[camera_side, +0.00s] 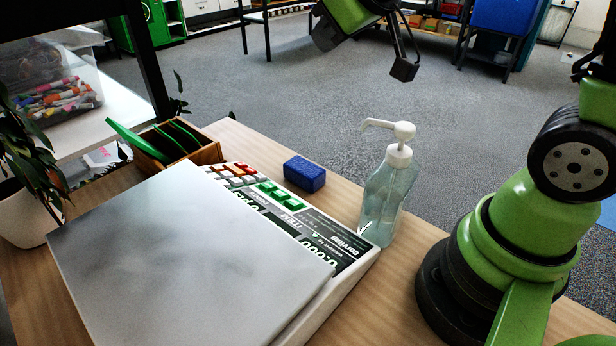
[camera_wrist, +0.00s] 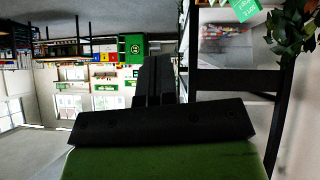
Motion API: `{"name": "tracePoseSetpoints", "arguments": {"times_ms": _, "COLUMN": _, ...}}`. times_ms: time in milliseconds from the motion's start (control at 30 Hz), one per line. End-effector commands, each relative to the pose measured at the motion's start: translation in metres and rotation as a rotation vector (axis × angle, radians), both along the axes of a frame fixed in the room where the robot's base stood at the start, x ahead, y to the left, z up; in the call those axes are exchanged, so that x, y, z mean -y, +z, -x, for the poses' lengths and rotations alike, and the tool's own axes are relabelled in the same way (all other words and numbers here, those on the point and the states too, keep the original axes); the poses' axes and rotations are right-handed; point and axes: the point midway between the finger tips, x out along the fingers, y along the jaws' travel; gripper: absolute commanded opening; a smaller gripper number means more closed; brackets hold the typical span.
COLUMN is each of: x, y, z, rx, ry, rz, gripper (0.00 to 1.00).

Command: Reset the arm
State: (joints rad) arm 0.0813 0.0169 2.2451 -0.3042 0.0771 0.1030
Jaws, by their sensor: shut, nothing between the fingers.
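My gripper (camera_side: 404,68) hangs in the air at the top of the side view, above and behind the table, with its black fingers pointing down. It holds nothing and is well clear of everything on the table.
A scale with a metal plate (camera_side: 170,250) fills the table's left. A blue block (camera_side: 304,173) and a clear pump bottle (camera_side: 386,200) stand near the scale's keypad. A wooden box (camera_side: 203,150) with green items sits behind. A potted plant (camera_side: 25,215) is at left.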

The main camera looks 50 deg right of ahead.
Motion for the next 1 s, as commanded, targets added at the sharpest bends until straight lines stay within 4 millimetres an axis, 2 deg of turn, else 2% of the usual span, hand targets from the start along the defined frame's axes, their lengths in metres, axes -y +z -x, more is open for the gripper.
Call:
{"name": "tracePoseSetpoints", "arguments": {"times_ms": 33, "x": -0.003, "y": 0.013, "z": 0.02, "rx": -0.003, "ry": -0.046, "rz": -0.041, "gripper": 0.0}}
{"name": "tracePoseSetpoints", "arguments": {"times_ms": 167, "x": -0.014, "y": 0.028, "z": 0.073, "rx": -0.053, "ry": -0.153, "rz": -0.181, "gripper": 0.0}}
{"name": "tracePoseSetpoints", "arguments": {"times_ms": 300, "x": -0.032, "y": 0.032, "z": 0.125, "rx": -0.113, "ry": -0.213, "rz": -0.341, "gripper": 0.0}}
{"name": "tracePoseSetpoints", "arguments": {"times_ms": 433, "x": -0.047, "y": 0.03, "z": 0.158, "rx": -0.161, "ry": -0.228, "rz": -0.452, "gripper": 0.0}}
{"name": "tracePoseSetpoints", "arguments": {"times_ms": 600, "x": -0.056, "y": 0.028, "z": 0.177, "rx": -0.195, "ry": -0.229, "rz": -0.517, "gripper": 0.0}}
{"name": "tracePoseSetpoints", "arguments": {"times_ms": 1000, "x": -0.057, "y": 0.028, "z": 0.177, "rx": -0.197, "ry": -0.23, "rz": -0.52, "gripper": 0.0}}
